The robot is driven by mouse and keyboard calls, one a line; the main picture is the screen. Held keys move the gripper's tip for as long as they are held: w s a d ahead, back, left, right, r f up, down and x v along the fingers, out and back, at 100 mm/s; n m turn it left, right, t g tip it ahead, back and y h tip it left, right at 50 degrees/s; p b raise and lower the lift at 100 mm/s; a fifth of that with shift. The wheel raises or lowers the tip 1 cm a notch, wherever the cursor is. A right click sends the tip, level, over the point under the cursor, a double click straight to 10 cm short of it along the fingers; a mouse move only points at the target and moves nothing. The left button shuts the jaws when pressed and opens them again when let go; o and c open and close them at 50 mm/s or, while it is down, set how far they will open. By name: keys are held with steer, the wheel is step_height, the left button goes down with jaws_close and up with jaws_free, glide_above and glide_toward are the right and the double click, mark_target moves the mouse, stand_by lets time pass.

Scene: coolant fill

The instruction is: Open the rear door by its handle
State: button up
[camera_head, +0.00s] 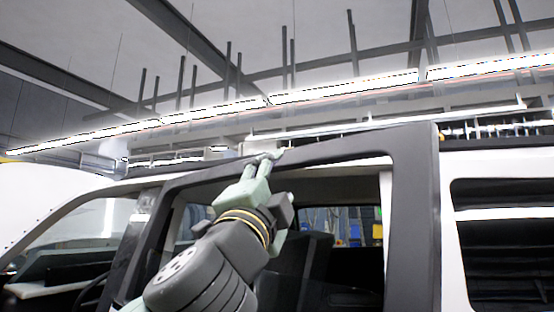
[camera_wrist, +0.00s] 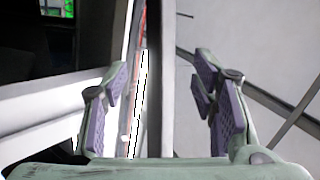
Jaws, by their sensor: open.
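The rear door's dark window frame (camera_head: 412,190) stands out from the white vehicle body, with a gap at its upper right, so the door appears ajar. Its handle is not in view. My gripper (camera_head: 268,157) is at the frame's top edge, fingers pointing up. In the wrist view my gripper (camera_wrist: 160,75) is open, and a dark bar (camera_wrist: 160,100), apparently the top of the door frame, runs between the spread fingers. There is space on both sides of the bar; I cannot tell whether a finger touches it.
The white body and rear side window (camera_head: 505,250) are at right. A white pillar (camera_head: 387,230) stands behind the door frame. A front seat (camera_head: 300,265) and steering wheel (camera_head: 92,290) show inside. Ceiling beams and lights are overhead.

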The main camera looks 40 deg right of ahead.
mark_target(287, 163)
steer(key=p+x, duration=0.4)
steer(key=x, duration=0.5)
steer(key=shift+d+r, duration=0.15)
steer(key=shift+r, duration=0.05)
steer(key=shift+w+d+r+p, duration=0.15)
steer(key=shift+w+d+p, duration=0.15)
steer(key=shift+d, duration=0.15)
steer(key=shift+c, duration=0.5)
jaws_close()
